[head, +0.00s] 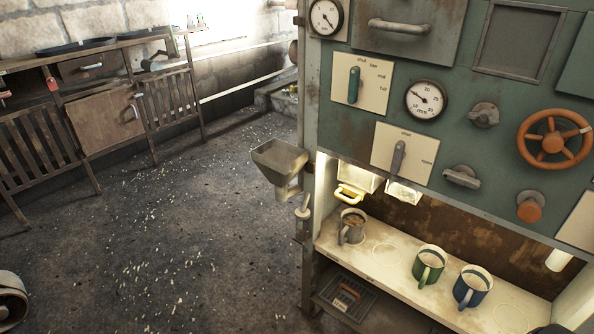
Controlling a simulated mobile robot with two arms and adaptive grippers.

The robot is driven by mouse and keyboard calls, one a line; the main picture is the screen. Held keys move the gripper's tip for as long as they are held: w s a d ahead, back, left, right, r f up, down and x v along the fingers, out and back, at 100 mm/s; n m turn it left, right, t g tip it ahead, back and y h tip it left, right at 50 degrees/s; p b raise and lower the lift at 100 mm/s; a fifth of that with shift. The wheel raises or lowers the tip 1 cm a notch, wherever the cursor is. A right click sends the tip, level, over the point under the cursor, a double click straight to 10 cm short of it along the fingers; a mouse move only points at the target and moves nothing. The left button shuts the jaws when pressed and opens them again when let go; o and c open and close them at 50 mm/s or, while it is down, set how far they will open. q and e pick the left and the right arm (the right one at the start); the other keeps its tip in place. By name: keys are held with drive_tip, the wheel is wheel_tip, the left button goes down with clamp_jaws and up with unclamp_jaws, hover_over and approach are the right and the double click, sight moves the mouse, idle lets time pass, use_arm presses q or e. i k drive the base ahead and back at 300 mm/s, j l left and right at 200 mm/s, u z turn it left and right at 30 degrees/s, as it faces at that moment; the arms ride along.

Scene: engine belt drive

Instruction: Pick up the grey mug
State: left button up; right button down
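The grey mug (353,228) stands upright at the left end of the pale lit shelf (385,274) in the machine's lower opening. Its handle faces the front left, and its inside looks brown. A green mug (429,265) and a blue mug (473,287) stand further right on the same shelf, apart from the grey one. Neither of my grippers can be made out in the head view.
A yellow handle (349,193) and a clear bin (403,193) hang above the shelf near the grey mug. A metal hopper (279,161) juts from the machine's left side. A low grate (347,296) lies below the shelf. Open floor (190,230) lies left.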

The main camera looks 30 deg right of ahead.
sight(354, 220)
drive_tip(key=k+z, duration=0.1)
drive_tip(key=z, duration=0.75)
drive_tip(key=k+z, duration=0.15)
drive_tip(key=z, duration=0.25)
